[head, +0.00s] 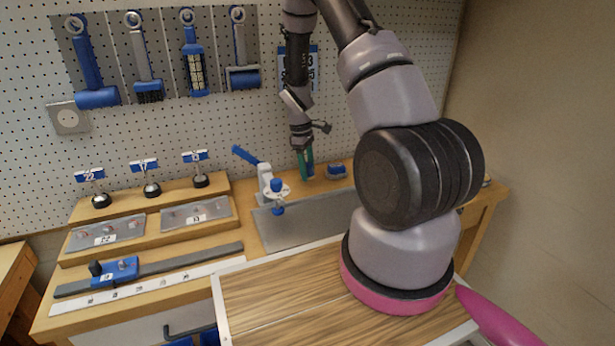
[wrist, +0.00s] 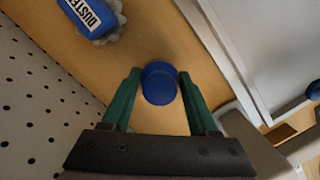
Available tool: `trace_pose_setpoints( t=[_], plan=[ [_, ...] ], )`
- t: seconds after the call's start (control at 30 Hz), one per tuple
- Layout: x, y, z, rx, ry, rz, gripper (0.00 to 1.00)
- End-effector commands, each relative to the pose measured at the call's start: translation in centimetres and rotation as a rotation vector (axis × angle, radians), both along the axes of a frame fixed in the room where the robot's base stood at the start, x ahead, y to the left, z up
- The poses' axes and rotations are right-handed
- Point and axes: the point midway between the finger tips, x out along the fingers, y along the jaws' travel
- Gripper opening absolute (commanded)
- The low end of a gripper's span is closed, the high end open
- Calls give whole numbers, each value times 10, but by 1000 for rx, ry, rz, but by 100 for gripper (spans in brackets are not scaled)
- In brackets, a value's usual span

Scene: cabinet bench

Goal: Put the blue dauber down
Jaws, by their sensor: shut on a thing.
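In the wrist view the blue dauber (wrist: 160,83) shows as a round blue top between the green fingers of my gripper (wrist: 158,90). The fingers are shut on its two sides. In the head view my gripper (head: 306,164) points down over the back of the bench, right of the blue-handled clamp. The dauber is hidden there by the fingers. I cannot tell whether its underside touches the bench top.
A blue duster (wrist: 92,18) lies close by; it also shows in the head view (head: 337,171). The toggle clamp (head: 268,185) stands left of my gripper, and a grey sunken tray (head: 310,222) lies in front. Tools hang on the pegboard (head: 340,110) behind.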

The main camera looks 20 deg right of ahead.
Motion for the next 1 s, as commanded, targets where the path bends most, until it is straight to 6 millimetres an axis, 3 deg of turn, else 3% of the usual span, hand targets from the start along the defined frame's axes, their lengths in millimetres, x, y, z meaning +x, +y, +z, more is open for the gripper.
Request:
trace_pose_setpoints(
  t=[0.17, 0.7, 0.73, 0.8, 1.0],
  plan=[
    [-1, 0, -25, 0, 3, 0, 0],
    [0, 0, -36, 0, 1, 0, 0],
    [0, 0, -36, 0, 1, 0, 64],
    [-1, 1, -37, 1, 2, 0, 90],
    [-3, 3, -38, 2, 8, 0, 90]
  ],
)
